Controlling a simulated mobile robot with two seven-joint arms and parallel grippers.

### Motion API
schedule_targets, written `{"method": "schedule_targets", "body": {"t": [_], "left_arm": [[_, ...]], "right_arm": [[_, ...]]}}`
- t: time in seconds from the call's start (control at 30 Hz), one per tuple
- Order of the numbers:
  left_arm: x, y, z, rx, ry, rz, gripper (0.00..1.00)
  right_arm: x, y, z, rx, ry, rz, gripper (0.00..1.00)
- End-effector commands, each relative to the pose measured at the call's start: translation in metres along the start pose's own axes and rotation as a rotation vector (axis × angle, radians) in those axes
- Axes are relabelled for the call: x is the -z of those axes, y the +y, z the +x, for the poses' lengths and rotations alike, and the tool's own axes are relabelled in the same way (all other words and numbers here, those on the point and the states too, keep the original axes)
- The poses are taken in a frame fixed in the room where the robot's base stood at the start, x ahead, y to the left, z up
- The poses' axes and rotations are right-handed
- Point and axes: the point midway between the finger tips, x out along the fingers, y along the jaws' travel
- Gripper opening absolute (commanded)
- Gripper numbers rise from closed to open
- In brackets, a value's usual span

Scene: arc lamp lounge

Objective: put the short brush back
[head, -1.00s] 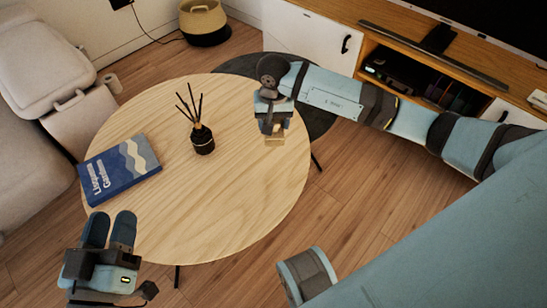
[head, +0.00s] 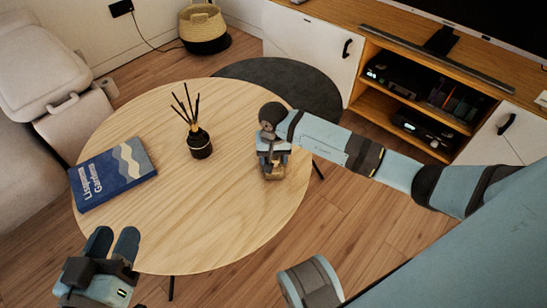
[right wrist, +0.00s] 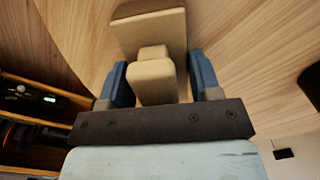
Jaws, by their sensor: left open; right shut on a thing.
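My right gripper (head: 273,168) is over the right part of the round wooden table (head: 235,215). It is shut on a tan, wood-coloured piece, which I take to be the short brush (right wrist: 150,35). In the right wrist view, the piece has a wide block beyond a narrower part between the two blue fingers. In the head view only a little of it shows below the gripper; whether it touches the tabletop I cannot tell. My left gripper (head: 113,244) is open and empty at the table's near left edge.
A dark reed diffuser (head: 200,145) stands near the table's middle. A blue book (head: 115,178) lies on the left side. A wooden media cabinet (head: 400,95) stands behind on the right, a basket (head: 203,28) at the back. The table's near half is clear.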

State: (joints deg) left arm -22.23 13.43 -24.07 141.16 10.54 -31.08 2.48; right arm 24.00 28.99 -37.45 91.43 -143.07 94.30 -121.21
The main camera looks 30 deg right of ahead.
Motion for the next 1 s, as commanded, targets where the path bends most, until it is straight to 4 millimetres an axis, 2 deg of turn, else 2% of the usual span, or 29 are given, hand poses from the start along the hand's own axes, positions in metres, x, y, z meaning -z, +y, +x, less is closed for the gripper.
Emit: {"method": "schedule_targets", "body": {"t": [0.23,0.27,0.3,0.37,0.63,0.73,0.87,1.0], "left_arm": [[-0.003,0.0,0.0,0.002,0.001,0.004,0.43],[-0.001,0.0,0.0,0.002,0.003,0.006,0.43],[-0.001,0.0,0.0,0.001,0.004,0.007,0.43],[0.0,0.0,0.0,0.001,0.005,0.008,0.43],[0.002,0.0,0.0,0.0,0.008,0.01,0.43],[0.006,0.001,-0.001,-0.003,0.005,0.003,0.43],[0.014,0.004,-0.002,-0.004,0.002,-0.017,0.43],[0.025,0.008,-0.006,0.012,0.049,-0.048,0.43]], "right_arm": [[0.0,0.0,0.003,0.0,0.001,0.0,0.36],[0.0,0.0,0.003,0.0,0.001,0.001,0.62],[0.0,0.0,0.002,0.0,0.001,0.001,0.72],[0.0,0.0,0.002,0.0,0.001,0.001,0.83],[0.0,0.0,0.001,0.001,0.0,0.0,0.83],[0.001,0.0,-0.007,0.0,0.002,0.0,0.83],[0.002,0.001,-0.03,-0.001,0.005,-0.001,0.83],[0.002,0.001,-0.062,0.0,0.005,-0.001,0.83]]}}
